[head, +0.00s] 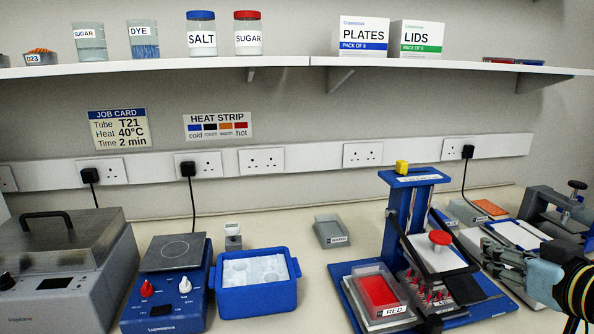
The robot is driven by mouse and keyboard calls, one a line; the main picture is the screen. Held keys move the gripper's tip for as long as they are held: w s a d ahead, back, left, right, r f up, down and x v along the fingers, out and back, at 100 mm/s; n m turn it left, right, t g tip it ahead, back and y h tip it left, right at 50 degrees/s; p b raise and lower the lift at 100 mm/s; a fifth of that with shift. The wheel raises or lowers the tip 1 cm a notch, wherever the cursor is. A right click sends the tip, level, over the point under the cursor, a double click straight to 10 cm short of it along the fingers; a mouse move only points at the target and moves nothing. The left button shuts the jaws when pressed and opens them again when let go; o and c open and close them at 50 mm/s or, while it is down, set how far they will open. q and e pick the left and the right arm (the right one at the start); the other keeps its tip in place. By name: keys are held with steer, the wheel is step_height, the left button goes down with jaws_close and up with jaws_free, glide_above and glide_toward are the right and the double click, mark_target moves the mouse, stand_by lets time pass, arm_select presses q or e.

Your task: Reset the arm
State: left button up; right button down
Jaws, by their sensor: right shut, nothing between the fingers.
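My right gripper (492,254) comes in from the right edge and is shut with nothing in it. It is just right of the blue pipette stand (398,212) and appears above the bench; whether it touches anything there I cannot tell. The stand is upright, with a yellow block (402,167) on top, a red knob (440,238) and a black lever frame. A red tray labelled RED (378,290) sits on its base, beside a row of red-filled tips or tubes. My left gripper is out of view.
A blue ice tub (255,303), a blue hotplate stirrer (165,300) and a grey lidded machine (62,270) stand at left. A small grey tray (331,232) lies mid-bench. A grey clamp device (560,212) is at far right. The shelf (280,63) overhangs the back.

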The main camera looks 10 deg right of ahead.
steer(key=s+a+f+g, duration=0.2)
steer(key=s+a+g, duration=0.1)
steer(key=s, duration=0.4)
steer(key=s+a+f+g+h, duration=0.1)
steer(key=s+a+f+g, duration=0.25)
steer(key=s, duration=0.45)
steer(key=s+a+f+g, duration=0.1)
steer(key=s+a+g, duration=0.25)
steer(key=s, duration=0.35)
steer(key=s+d+f+g+b, duration=0.15)
steer(key=f+b, duration=0.45)
steer(key=f, duration=1.4)
steer(key=s+d+f+g+b, duration=0.15)
steer(key=f+b, duration=0.45)
steer(key=f, duration=1.5)
steer(key=s+d+f+b, duration=0.1)
steer(key=s+f+b, duration=0.6)
steer(key=s+f, duration=1.1)
step_height(320, 180, down, 3)
steer(key=shift+s+f, duration=0.1)
steer(key=shift+s, duration=0.05)
